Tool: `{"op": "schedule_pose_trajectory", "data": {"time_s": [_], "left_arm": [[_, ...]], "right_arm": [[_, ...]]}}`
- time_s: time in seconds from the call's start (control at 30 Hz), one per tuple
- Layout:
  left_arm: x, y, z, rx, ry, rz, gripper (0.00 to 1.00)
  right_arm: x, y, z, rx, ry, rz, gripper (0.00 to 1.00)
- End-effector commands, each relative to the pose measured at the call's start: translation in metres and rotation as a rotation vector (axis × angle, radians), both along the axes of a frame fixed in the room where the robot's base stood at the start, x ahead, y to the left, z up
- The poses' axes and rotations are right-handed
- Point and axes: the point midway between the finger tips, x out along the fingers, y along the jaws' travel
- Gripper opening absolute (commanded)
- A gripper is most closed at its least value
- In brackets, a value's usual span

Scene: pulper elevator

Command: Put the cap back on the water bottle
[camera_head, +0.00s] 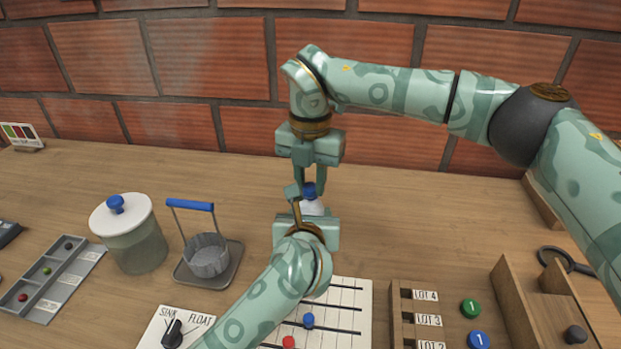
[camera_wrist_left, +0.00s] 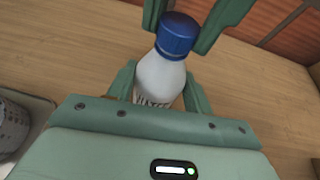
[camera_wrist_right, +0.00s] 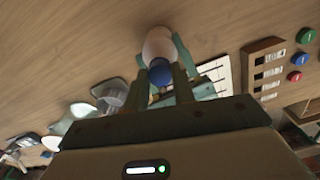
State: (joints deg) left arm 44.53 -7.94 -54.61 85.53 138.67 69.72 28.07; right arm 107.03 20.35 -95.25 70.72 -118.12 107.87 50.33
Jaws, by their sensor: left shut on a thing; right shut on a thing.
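The white water bottle (camera_head: 313,208) is held upright above the table in the middle of the head view, with a patterned lower part in the left wrist view (camera_wrist_left: 160,78). My left gripper (camera_head: 308,212) is shut on its body. The blue cap (camera_head: 309,189) sits at the bottle's mouth, and in the left wrist view (camera_wrist_left: 178,35) it looks in line with the neck with no clear gap. My right gripper (camera_head: 308,184) comes from above, shut on the cap, its fingers on either side in the right wrist view (camera_wrist_right: 161,80). Whether the cap is screwed down cannot be told.
A lidded jar (camera_head: 136,240) and a mesh basket with a blue handle (camera_head: 206,258) stand to the left. A slider board (camera_head: 348,318) lies below my grippers, beside a wooden lot rack (camera_head: 398,312). The table behind my grippers is clear up to the brick wall.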

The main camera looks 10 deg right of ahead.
Motion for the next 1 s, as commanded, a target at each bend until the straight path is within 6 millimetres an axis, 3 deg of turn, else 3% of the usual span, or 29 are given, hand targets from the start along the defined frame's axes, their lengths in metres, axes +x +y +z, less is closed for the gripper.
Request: {"op": "schedule_pose_trajectory", "data": {"time_s": [0.3,0.5,0.67,0.7,0.77,1.0], "left_arm": [[-0.0011,-0.0009,-0.0005,0.000,0.001,-0.002,0.00],[-0.0012,-0.0010,-0.0006,-0.001,0.001,-0.003,0.00],[-0.0012,-0.0010,-0.0007,0.000,0.002,-0.003,0.00],[-0.0012,-0.0010,-0.0007,0.000,0.002,-0.003,0.00],[-0.0012,-0.0010,-0.0007,0.000,0.002,-0.003,0.00],[-0.0009,-0.0008,-0.0007,-0.001,0.002,-0.001,0.00]], "right_arm": [[0.0012,-0.0014,-0.0002,0.000,-0.004,-1.035,0.04],[0.0010,-0.0018,-0.0007,0.000,-0.004,-1.567,0.04],[0.0015,-0.0021,-0.0002,0.000,-0.005,-1.620,0.04],[0.0015,-0.0021,-0.0002,0.000,-0.005,-1.619,0.28],[0.0014,-0.0022,-0.0003,0.000,-0.005,-1.619,0.45],[0.0005,-0.0013,-0.0007,-0.002,-0.002,-1.616,0.47]]}}
